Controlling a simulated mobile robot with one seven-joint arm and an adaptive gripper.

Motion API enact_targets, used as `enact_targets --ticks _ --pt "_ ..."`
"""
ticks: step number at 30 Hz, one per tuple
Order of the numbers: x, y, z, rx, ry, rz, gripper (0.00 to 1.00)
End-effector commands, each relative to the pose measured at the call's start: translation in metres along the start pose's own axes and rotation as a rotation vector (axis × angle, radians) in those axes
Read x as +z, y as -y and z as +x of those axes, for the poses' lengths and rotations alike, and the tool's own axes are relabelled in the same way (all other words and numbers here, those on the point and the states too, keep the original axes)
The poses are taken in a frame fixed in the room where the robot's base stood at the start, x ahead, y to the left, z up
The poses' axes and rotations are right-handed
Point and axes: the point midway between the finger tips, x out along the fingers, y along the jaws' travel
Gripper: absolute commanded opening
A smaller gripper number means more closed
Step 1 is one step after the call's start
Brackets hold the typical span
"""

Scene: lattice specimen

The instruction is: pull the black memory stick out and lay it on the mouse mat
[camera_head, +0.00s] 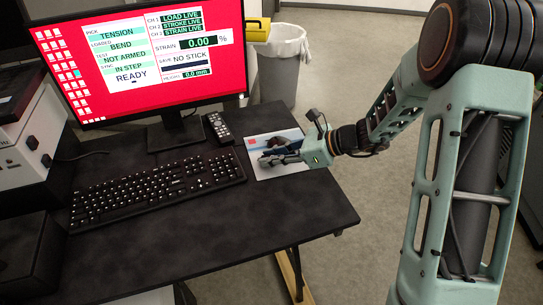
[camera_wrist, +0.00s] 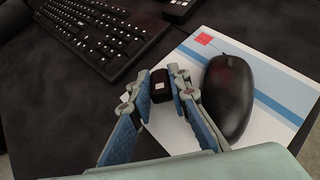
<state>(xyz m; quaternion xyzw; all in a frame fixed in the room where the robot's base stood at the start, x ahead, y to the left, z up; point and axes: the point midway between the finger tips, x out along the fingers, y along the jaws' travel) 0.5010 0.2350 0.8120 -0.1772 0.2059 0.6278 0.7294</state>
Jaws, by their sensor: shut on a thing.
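My gripper (camera_wrist: 161,98) is shut on the black memory stick (camera_wrist: 160,80), a small dark block between the fingertips in the wrist view. In the head view my gripper (camera_head: 270,159) is low over the near left part of the mouse mat; the stick cannot be made out there. The mouse mat (camera_head: 256,142) is white and blue with a small red square, and it also shows in the wrist view (camera_wrist: 278,85). The stick appears near the mat's left edge. I cannot tell whether it touches the mat or the desk.
A black mouse (camera_wrist: 228,98) lies on the mat, just right of the fingers. A keyboard (camera_head: 155,190) lies left of the mat, and a remote-like device (camera_head: 219,128) lies behind. The monitor (camera_head: 140,60) reads "NO STICK". A bin (camera_head: 283,62) stands beyond the desk.

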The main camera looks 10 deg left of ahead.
Motion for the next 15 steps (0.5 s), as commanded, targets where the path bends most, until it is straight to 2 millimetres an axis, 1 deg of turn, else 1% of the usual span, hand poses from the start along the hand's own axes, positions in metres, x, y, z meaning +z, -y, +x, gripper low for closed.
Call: enact_targets --ticks 15 --pt "-0.0045 0.0 0.0028 0.0 0.0 0.0 0.0"
